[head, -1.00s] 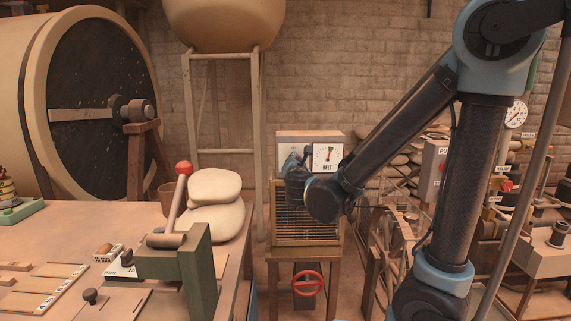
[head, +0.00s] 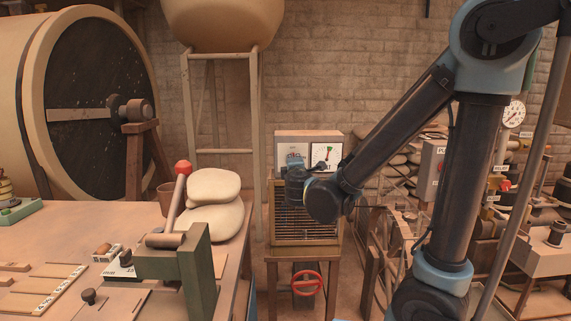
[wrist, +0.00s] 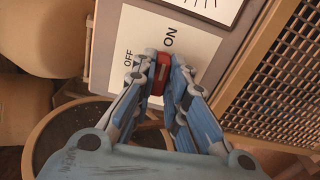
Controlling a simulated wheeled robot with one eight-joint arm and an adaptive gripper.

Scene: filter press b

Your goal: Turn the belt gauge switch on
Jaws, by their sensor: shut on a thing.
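The belt gauge box (head: 310,136) is a pale box on a slatted cabinet, with a dial (head: 327,152) on its right and a white switch plate (head: 290,150) on its left. In the wrist view, the switch plate (wrist: 185,55) carries the words OFF and ON. A red switch (wrist: 158,72) sits near these words, between my fingertips. My gripper (wrist: 155,82) is shut on this red switch. In the head view, my gripper (head: 299,163) is at the front of the box, covering part of the plate. The switch's exact position is hard to tell.
The slatted cabinet (head: 285,222) stands below the box, with a red handwheel (head: 307,283) under it. A workbench (head: 60,240) with a red-knobbed lever (head: 182,168) and pale sacks (head: 213,187) is at the left. A round-rimmed container (wrist: 45,125) shows in the wrist view.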

